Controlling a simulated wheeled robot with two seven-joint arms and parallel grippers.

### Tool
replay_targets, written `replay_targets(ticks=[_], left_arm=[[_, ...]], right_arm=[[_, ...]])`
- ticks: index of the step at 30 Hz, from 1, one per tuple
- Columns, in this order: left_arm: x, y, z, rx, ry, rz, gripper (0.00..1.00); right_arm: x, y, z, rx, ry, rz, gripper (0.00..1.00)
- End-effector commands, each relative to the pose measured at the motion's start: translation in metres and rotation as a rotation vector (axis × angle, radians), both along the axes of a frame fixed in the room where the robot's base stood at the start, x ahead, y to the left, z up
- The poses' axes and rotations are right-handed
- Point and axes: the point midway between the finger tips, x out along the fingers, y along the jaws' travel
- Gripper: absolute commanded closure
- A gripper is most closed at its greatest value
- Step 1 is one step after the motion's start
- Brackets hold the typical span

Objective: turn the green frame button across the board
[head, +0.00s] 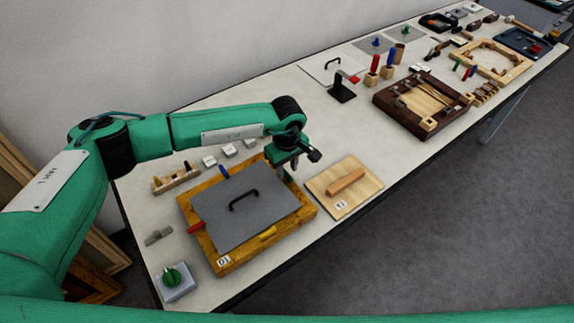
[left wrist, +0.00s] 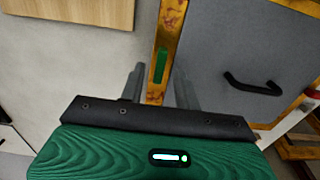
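The wooden frame (head: 222,257) lies on the table, with a grey board (head: 250,212) and its black handle inside. The green frame button (left wrist: 159,66) shows in the left wrist view, lying lengthwise along the frame's rail and not across the board. In the head view my left gripper hides it. My left gripper (head: 290,168) is over the frame's far right rail. In the left wrist view its fingers (left wrist: 160,85) are apart, one on each side of the rail, with the button between and beyond them. I cannot tell whether they touch it. My right gripper is out of view.
Blue (head: 224,170), red (head: 194,227) and yellow (head: 268,232) buttons sit on the other rails. A light wooden board (head: 364,198) with a block lies just right of the frame. A grey box with a green knob (head: 172,278) stands at the near left.

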Motion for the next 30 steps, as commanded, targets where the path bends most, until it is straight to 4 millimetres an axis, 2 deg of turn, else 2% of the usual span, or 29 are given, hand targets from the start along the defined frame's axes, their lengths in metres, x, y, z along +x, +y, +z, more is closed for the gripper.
replay_targets(ticks=[6,14,19,30], left_arm=[[0.000,0.000,-0.015,-0.001,-0.001,0.000,0.67],[0.000,0.000,-0.017,-0.001,-0.001,0.000,0.67],[0.000,0.000,-0.016,-0.001,-0.001,0.000,0.99],[0.000,0.000,-0.018,-0.001,-0.002,0.030,1.00]], right_arm=[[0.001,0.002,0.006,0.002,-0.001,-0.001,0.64],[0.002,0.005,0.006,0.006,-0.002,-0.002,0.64],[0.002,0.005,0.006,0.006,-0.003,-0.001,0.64],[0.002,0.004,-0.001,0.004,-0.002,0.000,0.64]])
